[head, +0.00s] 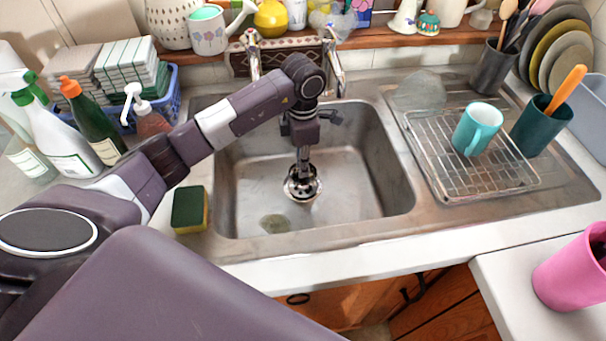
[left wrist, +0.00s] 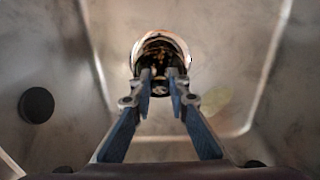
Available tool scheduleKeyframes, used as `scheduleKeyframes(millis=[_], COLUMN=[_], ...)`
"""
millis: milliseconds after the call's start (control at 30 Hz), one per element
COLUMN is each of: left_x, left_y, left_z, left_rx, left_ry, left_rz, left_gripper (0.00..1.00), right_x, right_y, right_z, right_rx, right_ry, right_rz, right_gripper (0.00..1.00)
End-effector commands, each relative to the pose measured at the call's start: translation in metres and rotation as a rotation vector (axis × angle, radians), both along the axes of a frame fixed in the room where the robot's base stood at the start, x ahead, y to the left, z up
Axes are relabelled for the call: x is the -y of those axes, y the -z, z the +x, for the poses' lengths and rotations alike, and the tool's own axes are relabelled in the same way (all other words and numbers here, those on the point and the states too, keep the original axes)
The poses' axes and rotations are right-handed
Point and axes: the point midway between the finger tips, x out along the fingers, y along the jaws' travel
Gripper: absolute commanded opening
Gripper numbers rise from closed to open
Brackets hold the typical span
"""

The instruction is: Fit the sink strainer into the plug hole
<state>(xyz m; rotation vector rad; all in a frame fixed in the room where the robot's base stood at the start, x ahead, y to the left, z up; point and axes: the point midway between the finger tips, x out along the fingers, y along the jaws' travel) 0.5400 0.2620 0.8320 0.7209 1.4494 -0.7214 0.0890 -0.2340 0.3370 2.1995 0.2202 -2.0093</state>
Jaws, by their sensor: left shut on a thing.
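The sink strainer (head: 302,186) is a small round metal basket with a pale rim, inside the sink (head: 245,190). My left gripper (head: 303,163) points down into the basin and is shut on the strainer. In the left wrist view the two fingertips (left wrist: 160,82) meet at the middle of the strainer (left wrist: 176,43). I cannot make out the plug hole in the head view; the strainer and gripper hide part of the basin floor. A dark round spot (left wrist: 36,105) shows at the left of the wrist view; I cannot tell what it is. My right gripper is not in view.
Taps (head: 253,55) stand behind the basin. A wire rack (head: 455,165) with a teal mug (head: 478,128) is at the right. A green and yellow sponge (head: 189,208) lies left of the basin, and bottles (head: 92,122) stand further left. A greenish patch (head: 275,223) shows on the basin floor.

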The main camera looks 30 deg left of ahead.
Motion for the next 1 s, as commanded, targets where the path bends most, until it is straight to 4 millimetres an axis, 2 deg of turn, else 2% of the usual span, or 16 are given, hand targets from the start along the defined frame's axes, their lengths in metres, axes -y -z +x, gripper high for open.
scheduleKeyframes(millis=[233,500,833,867,1000], left_x=[0.001,0.001,0.0,0.0,0.0], left_y=[0.019,0.054,0.058,0.056,0.056], left_z=[0.0,0.0,0.001,0.001,0.001], left_rx=[-0.002,0.0,0.001,0.002,0.001], left_ry=[0.001,0.0,0.001,0.001,0.001], left_rz=[-0.001,-0.001,0.0,-0.001,0.0], left_gripper=[0.0,0.0,0.0,0.19,0.33], right_x=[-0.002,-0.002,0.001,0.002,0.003], right_y=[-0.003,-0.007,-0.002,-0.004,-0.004], right_z=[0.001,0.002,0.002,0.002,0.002], right_rx=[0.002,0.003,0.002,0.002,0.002], right_ry=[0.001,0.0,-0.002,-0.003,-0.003], right_rz=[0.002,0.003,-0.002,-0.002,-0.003], right_gripper=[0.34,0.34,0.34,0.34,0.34])
